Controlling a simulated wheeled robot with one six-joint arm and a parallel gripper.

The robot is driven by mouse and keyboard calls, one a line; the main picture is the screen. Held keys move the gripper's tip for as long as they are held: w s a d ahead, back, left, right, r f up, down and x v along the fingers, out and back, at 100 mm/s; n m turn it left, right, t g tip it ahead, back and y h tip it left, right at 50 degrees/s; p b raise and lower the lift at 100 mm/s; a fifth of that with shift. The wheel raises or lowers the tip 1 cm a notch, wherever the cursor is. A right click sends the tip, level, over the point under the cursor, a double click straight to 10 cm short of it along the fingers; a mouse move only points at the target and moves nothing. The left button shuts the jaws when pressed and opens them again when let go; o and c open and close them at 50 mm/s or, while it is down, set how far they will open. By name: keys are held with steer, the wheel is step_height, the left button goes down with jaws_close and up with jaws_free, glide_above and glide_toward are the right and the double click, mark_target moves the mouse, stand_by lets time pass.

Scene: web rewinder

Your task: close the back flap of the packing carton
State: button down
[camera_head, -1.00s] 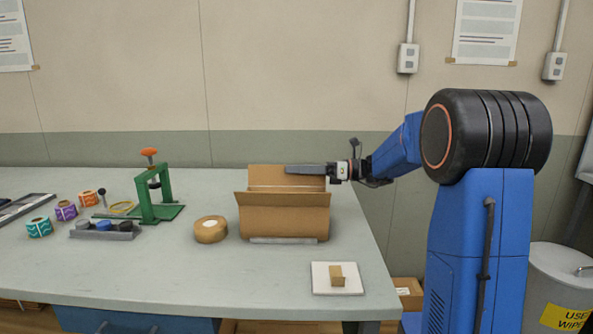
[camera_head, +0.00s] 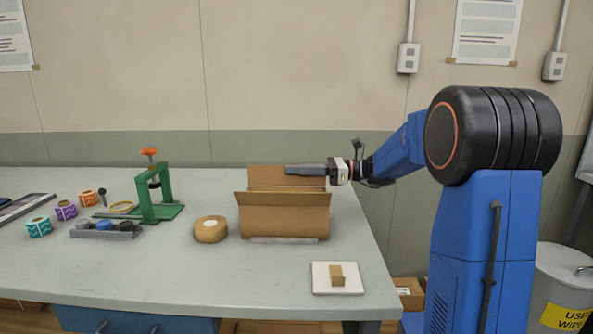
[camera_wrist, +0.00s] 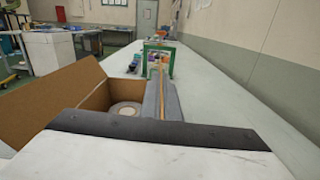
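The packing carton (camera_head: 285,222) stands open near the right end of the bench. Its back flap (camera_head: 267,173) stands up at the rear, and its front flap is raised too. My gripper (camera_head: 305,170) reaches in from the right, level, with one finger in front of the back flap. In the wrist view the carton (camera_wrist: 68,92) lies to the left, with a round roll (camera_wrist: 125,108) showing inside. The thin edge of the back flap (camera_wrist: 161,88) runs between the two grey fingers of my gripper (camera_wrist: 161,98), which sit close against both sides of it.
A white pad (camera_head: 337,279) with a small brown piece lies in front. A green press (camera_head: 157,195) and several coloured rolls stand further left. The wall is behind the bench.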

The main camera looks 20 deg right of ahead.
mark_target(296, 183)
steer(key=s+n, duration=0.1)
steer(key=n, duration=0.1)
steer(key=s+n, duration=0.1)
steer(key=n, duration=0.1)
steer(key=s+a+n, duration=0.1)
steer(key=n, duration=0.2)
steer(key=shift+f, duration=0.4)
steer(key=shift+s+a+f+n, duration=0.1)
steer(key=shift+s+f+n, duration=0.15)
steer(key=shift+n, duration=0.65)
steer(key=shift+s+a+f+n, duration=0.1)
steer(key=shift+s+f+n, duration=0.2)
steer(key=shift+n, duration=0.6)
steer(key=shift+s+f+n, duration=0.2)
steer(key=shift+f+n, duration=0.05)
steer(key=shift+n, duration=0.65)
steer(key=c, duration=2)
jaws_free()
